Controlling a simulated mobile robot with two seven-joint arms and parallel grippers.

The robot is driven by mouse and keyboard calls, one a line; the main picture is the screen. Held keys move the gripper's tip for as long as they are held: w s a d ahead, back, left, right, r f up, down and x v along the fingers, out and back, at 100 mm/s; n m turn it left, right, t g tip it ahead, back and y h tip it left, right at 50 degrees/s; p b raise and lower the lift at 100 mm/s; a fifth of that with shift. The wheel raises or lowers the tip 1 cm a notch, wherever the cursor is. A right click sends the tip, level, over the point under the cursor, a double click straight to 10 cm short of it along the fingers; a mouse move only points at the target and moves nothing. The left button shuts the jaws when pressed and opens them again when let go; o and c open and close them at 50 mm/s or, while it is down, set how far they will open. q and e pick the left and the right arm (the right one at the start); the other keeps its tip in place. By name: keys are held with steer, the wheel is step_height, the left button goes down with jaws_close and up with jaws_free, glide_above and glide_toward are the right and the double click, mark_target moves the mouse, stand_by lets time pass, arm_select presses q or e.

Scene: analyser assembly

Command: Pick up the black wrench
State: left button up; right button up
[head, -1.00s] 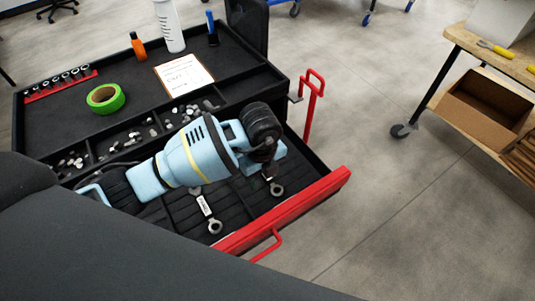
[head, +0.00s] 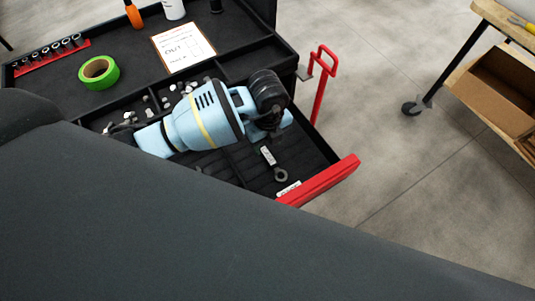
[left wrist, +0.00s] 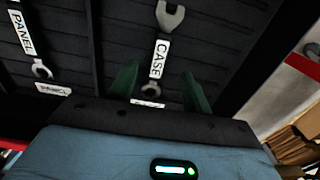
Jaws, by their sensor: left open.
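The dark wrench (head: 281,175) lies in the right part of the open drawer, with a white label on its handle. In the left wrist view the wrench (left wrist: 169,17) labelled CASE lies between and beyond my fingers, apparently the same one. In the head view my light-blue left forearm and black wrist hang over the drawer and hide the fingers. My right gripper is not in view.
A second wrench (left wrist: 42,70), labelled PANEL, lies left of it, across a divider. The drawer's red front (head: 325,180) borders it. A cart top holds green tape (head: 98,72), a red socket rail (head: 45,56) and a clipboard (head: 183,46). Open floor lies right.

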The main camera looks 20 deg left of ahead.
mark_target(267, 154)
arm_select(q)
steer(key=shift+f, duration=2.55)
steer(key=shift+c, duration=0.3)
jaws_close()
step_height(267, 154, up, 10)
steer(key=shift+p, duration=0.4)
